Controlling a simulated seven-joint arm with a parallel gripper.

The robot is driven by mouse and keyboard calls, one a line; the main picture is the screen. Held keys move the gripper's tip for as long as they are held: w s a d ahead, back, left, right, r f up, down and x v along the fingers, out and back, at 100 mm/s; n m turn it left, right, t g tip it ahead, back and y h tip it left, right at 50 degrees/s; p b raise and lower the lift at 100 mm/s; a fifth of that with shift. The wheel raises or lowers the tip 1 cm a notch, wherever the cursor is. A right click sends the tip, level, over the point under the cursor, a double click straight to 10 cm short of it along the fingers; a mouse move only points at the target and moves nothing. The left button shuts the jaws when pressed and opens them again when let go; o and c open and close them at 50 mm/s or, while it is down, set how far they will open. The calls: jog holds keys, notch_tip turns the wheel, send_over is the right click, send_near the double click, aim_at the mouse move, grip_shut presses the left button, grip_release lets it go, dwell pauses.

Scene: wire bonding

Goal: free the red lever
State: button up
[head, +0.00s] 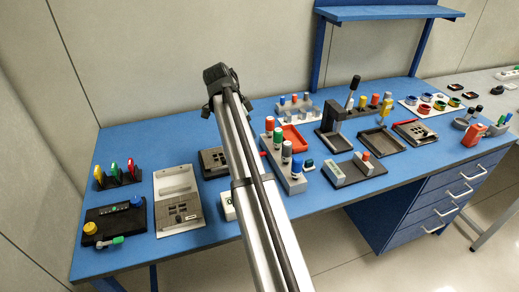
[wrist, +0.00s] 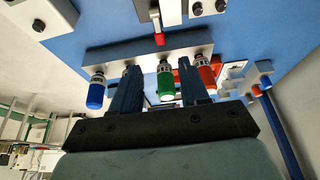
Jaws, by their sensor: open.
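A small red lever (wrist: 158,39) shows at the top of the wrist view, at the end of a silver shaft beside a grey block (wrist: 171,12). In the head view, a small red tip (head: 263,154) shows just right of my arm, by a dark grey fixture (head: 213,162); I cannot tell whether it is the same lever. My gripper (wrist: 158,88) is open in the wrist view, with its two dark fingers apart and the lever beyond them. A green-capped bottle shows between the fingers; I cannot tell its depth. The head view does not clearly show my gripper.
A grey rack (wrist: 142,52) with blue, green and red-capped bottles lies between fingers and lever in the wrist view; it also stands right of my arm in the head view (head: 296,184). A red tray (head: 292,138) and black press (head: 333,135) stand farther right.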

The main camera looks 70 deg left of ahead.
aim_at(262, 153)
jog(key=x, duration=1)
jog(key=shift+w+f, duration=0.15)
jog(key=shift+f, duration=0.25)
grip_shut()
